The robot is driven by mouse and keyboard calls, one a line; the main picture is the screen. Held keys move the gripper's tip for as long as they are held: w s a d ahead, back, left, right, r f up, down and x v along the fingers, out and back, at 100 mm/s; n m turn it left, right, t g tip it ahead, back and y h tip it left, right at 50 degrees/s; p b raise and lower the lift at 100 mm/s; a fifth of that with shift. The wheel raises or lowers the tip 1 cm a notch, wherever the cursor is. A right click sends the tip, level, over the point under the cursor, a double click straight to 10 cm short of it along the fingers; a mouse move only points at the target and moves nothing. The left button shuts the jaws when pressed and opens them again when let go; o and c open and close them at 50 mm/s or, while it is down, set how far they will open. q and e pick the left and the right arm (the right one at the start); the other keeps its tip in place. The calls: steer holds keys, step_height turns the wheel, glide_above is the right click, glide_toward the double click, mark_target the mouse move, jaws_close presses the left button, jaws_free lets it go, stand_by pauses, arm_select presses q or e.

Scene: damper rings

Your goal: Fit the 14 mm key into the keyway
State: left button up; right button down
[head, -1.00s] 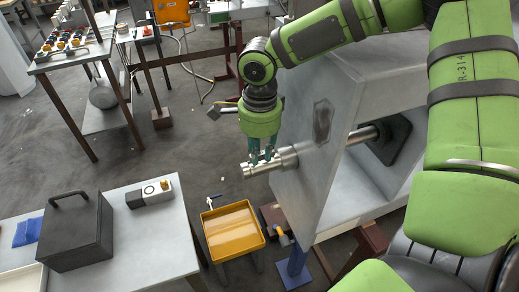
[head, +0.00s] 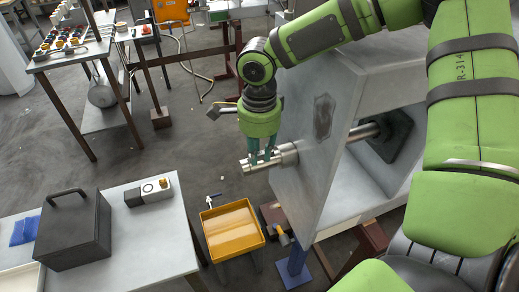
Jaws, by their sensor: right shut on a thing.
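My right gripper (head: 261,156) points down at the stepped metal shaft (head: 288,154) that sticks out of the left face of the grey housing (head: 310,170). Its teal fingers are at the thinner outer end of the shaft, at its top. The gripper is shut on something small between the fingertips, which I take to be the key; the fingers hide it. The keyway is too small and too covered to make out. I cannot tell whether the held piece touches the shaft. My left gripper is not in view.
A yellow tray (head: 231,228) stands below and left of the shaft. A light table (head: 150,240) at the lower left bears a black box (head: 74,232) and a small grey block (head: 150,191). A table with several coloured knobs (head: 70,45) stands at the upper left. Open floor lies between.

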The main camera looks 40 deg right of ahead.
steer(key=shift+f, duration=0.15)
steer(key=c, duration=1)
jaws_free()
steer(key=shift+c, duration=0.2)
